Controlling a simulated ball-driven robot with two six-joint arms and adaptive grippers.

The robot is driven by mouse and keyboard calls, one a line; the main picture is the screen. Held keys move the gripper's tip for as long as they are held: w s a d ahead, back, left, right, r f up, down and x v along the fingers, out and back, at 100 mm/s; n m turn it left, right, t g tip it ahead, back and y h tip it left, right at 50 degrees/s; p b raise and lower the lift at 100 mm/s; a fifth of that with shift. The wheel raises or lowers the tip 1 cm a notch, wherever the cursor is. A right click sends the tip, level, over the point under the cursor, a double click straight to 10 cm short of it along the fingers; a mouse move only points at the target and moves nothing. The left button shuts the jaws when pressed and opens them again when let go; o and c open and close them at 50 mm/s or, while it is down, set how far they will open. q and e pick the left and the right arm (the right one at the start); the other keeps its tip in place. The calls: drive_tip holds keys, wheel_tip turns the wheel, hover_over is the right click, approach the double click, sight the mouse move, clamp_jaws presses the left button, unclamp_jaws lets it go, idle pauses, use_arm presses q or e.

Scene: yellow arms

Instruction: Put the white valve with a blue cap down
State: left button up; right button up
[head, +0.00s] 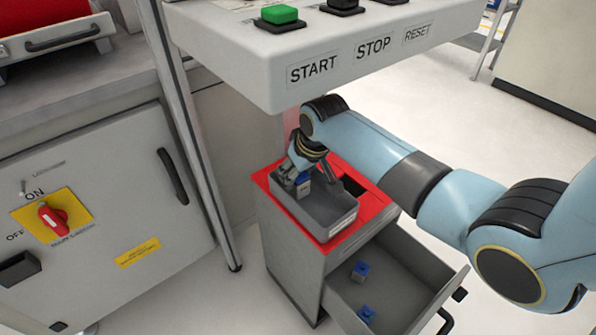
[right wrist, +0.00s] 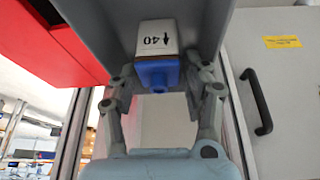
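The white valve with a blue cap (head: 303,185) is inside the grey bin on top of the red-topped drawer cabinet, at the bin's left end. In the right wrist view the valve (right wrist: 157,45) shows a white body marked "40" with an arrow, its blue cap towards me. My right gripper (head: 302,172) reaches down into the bin. Its fingers (right wrist: 160,88) stand on both sides of the valve, with narrow gaps visible beside the cap, so it looks open. The valve's underside is hidden. My left gripper is not in view.
The grey bin (head: 335,212) sits on the red cabinet top (head: 377,212). The open drawer (head: 388,285) below holds blue-capped pieces (head: 361,270). A control panel (head: 345,65) with START, STOP and RESET overhangs the bin. A metal post (head: 200,150) stands left.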

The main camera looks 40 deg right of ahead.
sight(303, 180)
drive_tip(key=p+v, duration=0.1)
drive_tip(key=v, duration=0.3)
drive_tip(key=shift+s+f+p, duration=0.2)
drive_tip(key=shift+s+p, duration=0.1)
drive_tip(key=shift+p, duration=0.1)
drive_tip(key=s, duration=0.5)
drive_tip(key=s+p, duration=0.1)
drive_tip(key=s, duration=0.5)
drive_tip(key=shift+a+f, duration=0.1)
drive_tip(key=shift+a, duration=0.1)
